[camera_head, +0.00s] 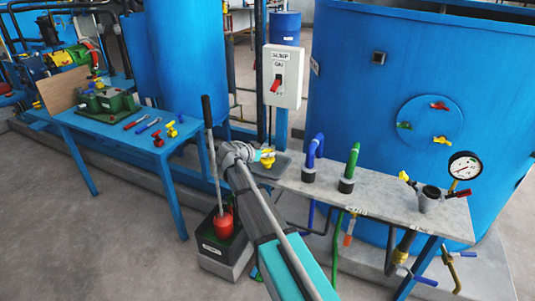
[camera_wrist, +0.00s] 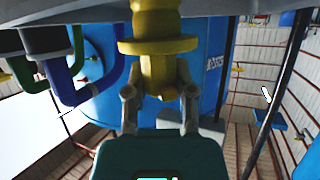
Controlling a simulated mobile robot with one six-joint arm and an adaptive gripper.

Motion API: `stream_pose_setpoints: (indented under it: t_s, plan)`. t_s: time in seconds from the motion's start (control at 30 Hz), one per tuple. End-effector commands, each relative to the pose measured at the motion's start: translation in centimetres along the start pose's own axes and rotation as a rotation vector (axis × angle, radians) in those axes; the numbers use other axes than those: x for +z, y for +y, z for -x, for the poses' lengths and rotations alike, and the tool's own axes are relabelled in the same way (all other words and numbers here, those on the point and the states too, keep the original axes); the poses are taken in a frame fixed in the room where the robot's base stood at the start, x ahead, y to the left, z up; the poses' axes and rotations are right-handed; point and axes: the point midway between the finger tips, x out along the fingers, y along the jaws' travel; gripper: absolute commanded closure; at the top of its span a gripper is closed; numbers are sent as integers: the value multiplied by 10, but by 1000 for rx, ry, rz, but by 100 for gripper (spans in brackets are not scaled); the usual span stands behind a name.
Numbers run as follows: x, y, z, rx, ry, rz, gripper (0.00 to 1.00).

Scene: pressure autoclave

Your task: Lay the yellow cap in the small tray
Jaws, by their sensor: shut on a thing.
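The yellow cap (camera_head: 267,158) is held at the end of my arm. It lies over the small grey tray (camera_head: 284,166) at the left end of the grey bench, and I cannot tell whether it touches the tray. My gripper (camera_head: 256,153) is shut on the cap. In the wrist view, the two fingers of my gripper (camera_wrist: 160,100) close on the narrow part of the yellow cap (camera_wrist: 158,28), with its wide flange beyond them. The cap and my gripper hide part of the tray.
On the grey bench (camera_head: 385,197) stand a blue pipe (camera_head: 315,150), a green pipe (camera_head: 351,163) and a pressure gauge (camera_head: 464,166). A switch box (camera_head: 283,75) rises behind the tray. A lever pump (camera_head: 222,222) stands left, near a blue table (camera_head: 95,125) with tools.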

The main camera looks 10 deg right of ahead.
Motion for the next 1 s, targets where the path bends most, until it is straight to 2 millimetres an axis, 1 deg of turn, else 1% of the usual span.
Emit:
stream_pose_setpoints:
  t_s: [0.03, 0.07, 0.2, 0.23, 0.6, 0.77, 0.87, 1.0]
  plan:
    - [2, 0, -1, 0, 0, 0, 100]
    - [1, 0, -1, 0, 0, 0, 61]
    - [1, 0, 0, 0, 0, 0, 35]
    - [1, 0, 0, 0, 0, 0, 32]
    - [1, 0, 0, 0, 0, 0, 32]
    - [-2, 0, 1, 0, 0, 0, 32]
    - [-3, 0, 9, -1, 0, 0, 32]
    - [-4, 0, 26, -2, 0, 1, 32]
